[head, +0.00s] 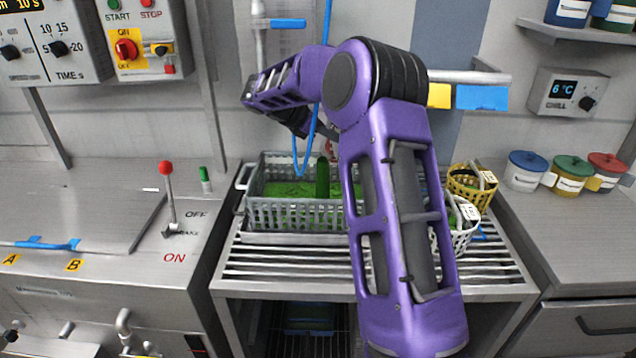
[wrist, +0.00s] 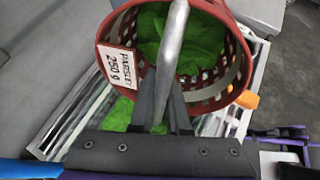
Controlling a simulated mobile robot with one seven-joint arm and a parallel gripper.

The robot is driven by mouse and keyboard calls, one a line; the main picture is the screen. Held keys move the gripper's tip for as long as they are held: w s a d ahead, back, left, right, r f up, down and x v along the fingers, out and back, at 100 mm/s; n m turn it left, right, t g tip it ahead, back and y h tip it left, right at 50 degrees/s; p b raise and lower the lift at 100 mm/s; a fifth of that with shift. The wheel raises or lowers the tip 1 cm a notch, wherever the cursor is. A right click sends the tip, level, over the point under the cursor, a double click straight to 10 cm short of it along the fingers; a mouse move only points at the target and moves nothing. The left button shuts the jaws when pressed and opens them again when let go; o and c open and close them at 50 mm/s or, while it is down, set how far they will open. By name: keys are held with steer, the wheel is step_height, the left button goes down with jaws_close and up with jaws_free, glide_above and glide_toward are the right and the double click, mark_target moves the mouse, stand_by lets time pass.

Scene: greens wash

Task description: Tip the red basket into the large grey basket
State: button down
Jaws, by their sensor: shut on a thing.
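In the wrist view my gripper (wrist: 163,100) is shut on the grey handle of the red basket (wrist: 243,75). The basket has a white label reading PARSLEY 250 g and holds green leaves (wrist: 180,40). In the head view my arm hides most or all of the red basket. The large grey basket (head: 290,215) stands on the slatted rack, with green leaves inside and a dark green upright shape (head: 322,178) at its middle. My arm covers its right part. More green shows below the red basket in the wrist view.
A yellow basket (head: 460,189) and a white basket (head: 463,240) stand right of my arm on the rack (head: 300,264). A blue hose (head: 312,140) hangs by my wrist. A red-knobbed lever (head: 168,195) stands left. Lidded jars (head: 527,172) stand on the right counter.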

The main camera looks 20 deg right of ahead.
steer(key=shift+w+a+r+h, duration=0.1)
steer(key=shift+a+r+h, duration=0.05)
steer(key=shift+a+h, duration=0.55)
steer(key=shift+a, duration=0.2)
steer(key=shift+a+h+p, duration=0.1)
steer(key=shift+h+p, duration=0.2)
